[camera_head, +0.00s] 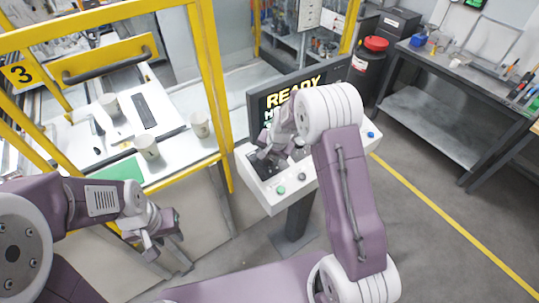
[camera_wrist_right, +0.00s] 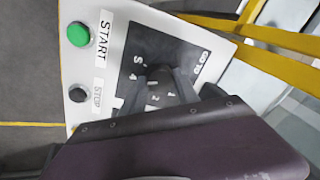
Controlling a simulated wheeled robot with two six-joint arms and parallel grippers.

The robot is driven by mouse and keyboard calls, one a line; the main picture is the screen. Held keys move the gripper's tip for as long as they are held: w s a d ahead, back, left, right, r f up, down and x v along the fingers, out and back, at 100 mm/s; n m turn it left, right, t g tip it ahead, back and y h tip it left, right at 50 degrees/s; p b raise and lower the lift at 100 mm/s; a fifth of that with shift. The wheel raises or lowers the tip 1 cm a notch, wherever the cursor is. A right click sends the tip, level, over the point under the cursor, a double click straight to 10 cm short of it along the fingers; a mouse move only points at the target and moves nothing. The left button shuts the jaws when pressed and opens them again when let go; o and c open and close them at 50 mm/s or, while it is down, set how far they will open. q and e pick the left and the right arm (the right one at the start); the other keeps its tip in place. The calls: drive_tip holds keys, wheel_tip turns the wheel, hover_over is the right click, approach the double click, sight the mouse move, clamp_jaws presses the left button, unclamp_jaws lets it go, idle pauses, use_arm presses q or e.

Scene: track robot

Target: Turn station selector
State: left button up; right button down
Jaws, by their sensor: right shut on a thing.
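The white control console (camera_head: 258,198) stands in the middle of the head view, with a screen (camera_head: 254,104) reading READY behind it. My right gripper (camera_head: 267,150) is over the console's dark dial plate. In the right wrist view this gripper (camera_wrist_right: 160,92) reaches down to the plate (camera_wrist_right: 143,43), which bears numbers and the words GO TO. It is shut on the dark selector knob (camera_wrist_right: 158,75), mostly hidden between the fingers. My left gripper (camera_head: 167,243) hangs empty and open at lower left, away from the console.
A green START button (camera_wrist_right: 78,34) and a dark STOP button (camera_wrist_right: 77,94) sit beside the dial plate. A blue button (camera_head: 371,134) is at the console's right end. A yellow-framed cell (camera_head: 213,90) with cups stands left. A workbench (camera_head: 440,105) stands right.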

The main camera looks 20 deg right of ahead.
drive_tip(key=shift+w+r, duration=0.15)
drive_tip(key=shift+r, duration=0.05)
idle(0.3)
drive_tip(key=c, duration=1.1)
unclamp_jaws()
drive_tip(key=shift+c, duration=0.2)
drive_tip(key=shift+o, duration=1.2)
drive_tip(key=shift+f, duration=0.1)
drive_tip(key=a+b+v, duration=0.1)
drive_tip(key=b+v, duration=0.1)
drive_tip(key=v, duration=0.7)
drive_tip(key=shift+s+d, duration=0.2)
drive_tip(key=shift+d, duration=0.3)
